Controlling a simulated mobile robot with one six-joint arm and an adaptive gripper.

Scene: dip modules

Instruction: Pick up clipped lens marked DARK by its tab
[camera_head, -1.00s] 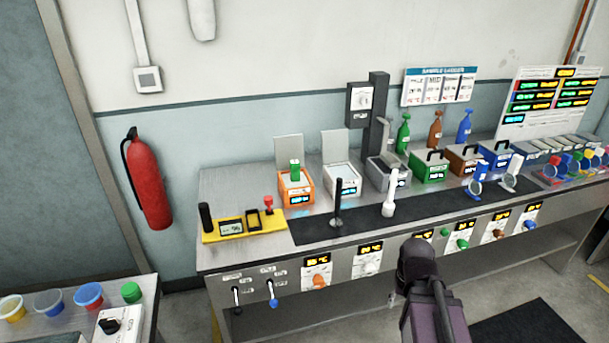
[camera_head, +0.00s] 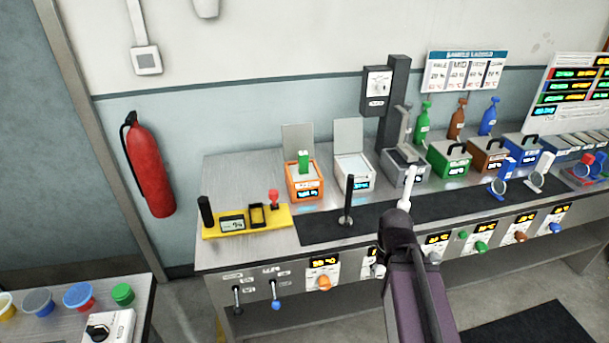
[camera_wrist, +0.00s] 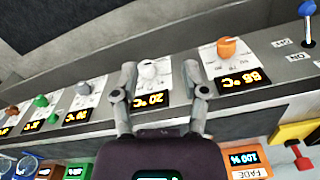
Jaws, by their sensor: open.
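A blue clipped lens (camera_head: 500,187) and a white clipped lens (camera_head: 536,179) stand upright on the right of the bench in the head view. A red one (camera_head: 583,168) shows further right. No DARK mark can be read on any of them. Round lens shapes (camera_wrist: 25,166) show at the lower left corner of the wrist view. My gripper (camera_wrist: 161,78) is open and empty. Its two fingers reach over the bench's front panel, apart from the lenses.
The bench (camera_head: 255,175) carries an orange box (camera_head: 303,190), a green box (camera_head: 449,160) and a yellow tray (camera_head: 275,221). A black post (camera_head: 348,200) and a white post (camera_head: 407,186) stand near its front. The front panel has several knobs. The black mat (camera_head: 320,231) has clear room.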

